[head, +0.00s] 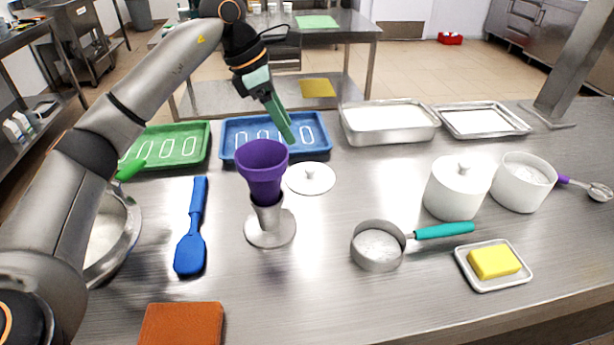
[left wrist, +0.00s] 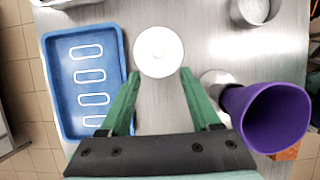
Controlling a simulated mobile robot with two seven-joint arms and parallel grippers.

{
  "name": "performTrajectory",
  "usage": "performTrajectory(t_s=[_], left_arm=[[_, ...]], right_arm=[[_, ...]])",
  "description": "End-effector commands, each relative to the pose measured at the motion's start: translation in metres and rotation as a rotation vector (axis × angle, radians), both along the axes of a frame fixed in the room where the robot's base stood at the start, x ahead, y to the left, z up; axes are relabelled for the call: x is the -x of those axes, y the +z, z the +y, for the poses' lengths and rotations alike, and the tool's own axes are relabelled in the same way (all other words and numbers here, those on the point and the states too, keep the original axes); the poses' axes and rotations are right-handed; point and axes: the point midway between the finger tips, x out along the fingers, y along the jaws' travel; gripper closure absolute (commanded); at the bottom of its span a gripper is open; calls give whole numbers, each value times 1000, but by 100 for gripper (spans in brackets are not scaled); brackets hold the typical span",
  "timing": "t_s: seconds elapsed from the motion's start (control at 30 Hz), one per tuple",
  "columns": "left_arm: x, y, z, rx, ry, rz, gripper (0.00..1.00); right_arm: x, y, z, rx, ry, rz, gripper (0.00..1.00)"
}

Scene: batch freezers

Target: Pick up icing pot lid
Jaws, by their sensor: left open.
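A loose white round lid (head: 310,179) with a small knob lies flat on the steel table, right of the purple cup. It also shows in the left wrist view (left wrist: 159,52), just beyond and between my fingertips. My left gripper (head: 289,140) is open and empty, its green fingers pointing down above the table, behind the lid in the head view. It also shows in the left wrist view (left wrist: 160,74). An uncovered white pot (head: 522,184) stands at the right, beside a white pot with its lid on (head: 456,190). My right gripper is not in view.
A purple cup (head: 262,165) on a metal stand (head: 270,229) is close left of the lid. A blue tray (head: 229,135) lies behind it. A teal-handled ring pan (head: 378,248) and a yellow block on a small tray (head: 495,262) are nearer the front.

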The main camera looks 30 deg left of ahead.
Motion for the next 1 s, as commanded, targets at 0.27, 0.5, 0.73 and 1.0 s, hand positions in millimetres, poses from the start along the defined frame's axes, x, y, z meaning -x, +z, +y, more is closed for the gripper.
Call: performTrajectory(t_s=[0.27,0.5,0.73,1.0], left_arm=[[-11,-47,-16,1,-3,5,36],[-16,-62,-20,0,-1,3,36],[-26,-89,-26,1,-1,6,36],[-32,-107,-32,0,-1,0,36]], right_arm=[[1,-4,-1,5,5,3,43],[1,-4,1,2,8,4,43],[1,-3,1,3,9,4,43],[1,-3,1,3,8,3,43]])
